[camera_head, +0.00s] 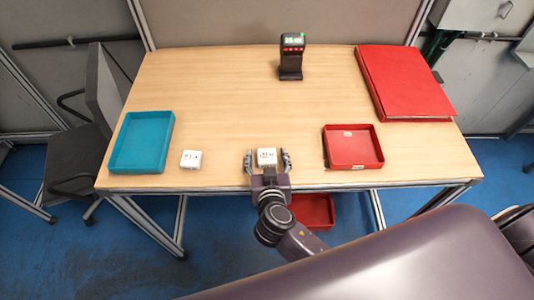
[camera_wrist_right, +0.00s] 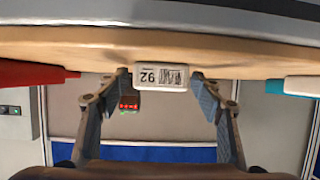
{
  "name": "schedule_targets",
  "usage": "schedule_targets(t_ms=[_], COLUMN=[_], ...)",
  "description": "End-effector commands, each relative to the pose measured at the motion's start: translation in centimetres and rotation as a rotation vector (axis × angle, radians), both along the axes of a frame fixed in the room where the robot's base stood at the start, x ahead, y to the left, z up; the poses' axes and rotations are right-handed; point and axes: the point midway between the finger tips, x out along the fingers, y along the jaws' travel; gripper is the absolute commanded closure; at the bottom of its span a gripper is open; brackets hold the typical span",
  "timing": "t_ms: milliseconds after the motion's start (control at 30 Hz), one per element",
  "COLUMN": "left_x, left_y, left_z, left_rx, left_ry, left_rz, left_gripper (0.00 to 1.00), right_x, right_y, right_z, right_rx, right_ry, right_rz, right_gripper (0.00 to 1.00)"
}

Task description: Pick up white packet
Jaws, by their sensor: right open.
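A white packet (camera_head: 267,155) with a printed label lies near the front edge of the wooden table. My right gripper (camera_head: 267,160) is open, with one finger on each side of it. In the right wrist view the packet (camera_wrist_right: 160,76) shows between the two open fingers (camera_wrist_right: 162,90), with gaps on both sides. That view appears upside down. A second white packet (camera_head: 191,159) lies to the left, next to the teal tray. My left gripper is not in view.
A teal tray (camera_head: 116,158) stands at the left and a red tray (camera_head: 354,166) at the right. A black scanner (camera_head: 290,68) stands at the back. A red binder (camera_head: 402,82) lies at the back right. The table's middle (camera_head: 220,100) is clear.

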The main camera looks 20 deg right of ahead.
Motion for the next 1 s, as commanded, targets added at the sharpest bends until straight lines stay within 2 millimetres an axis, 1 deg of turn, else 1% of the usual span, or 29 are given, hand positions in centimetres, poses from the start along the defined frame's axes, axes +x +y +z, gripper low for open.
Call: schedule_targets(t_ms=[67, 267, 367, 733, 1000], left_x=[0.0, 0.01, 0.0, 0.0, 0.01], left_y=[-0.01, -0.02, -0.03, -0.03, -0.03], left_z=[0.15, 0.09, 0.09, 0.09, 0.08], left_rx=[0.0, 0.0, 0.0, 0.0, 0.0], left_ry=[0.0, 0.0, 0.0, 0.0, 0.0], left_rz=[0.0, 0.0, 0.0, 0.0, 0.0], left_gripper=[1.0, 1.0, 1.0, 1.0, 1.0], right_x=[0.31, 0.33, 0.31, 0.3, 0.35], right_y=[-0.1, -0.1, -0.09, -0.06, -0.05], right_z=[-0.07, -0.2, -0.19, -0.16, 0.05], right_rx=[0.0, 0.001, 0.001, 0.001, 0.002], right_ry=[-0.001, 0.0, 0.0, 0.0, -0.002], right_rz=[0.0, 0.0, 0.0, 0.0, 0.0], right_gripper=[0.39, 0.39, 0.48, 0.88, 0.89])
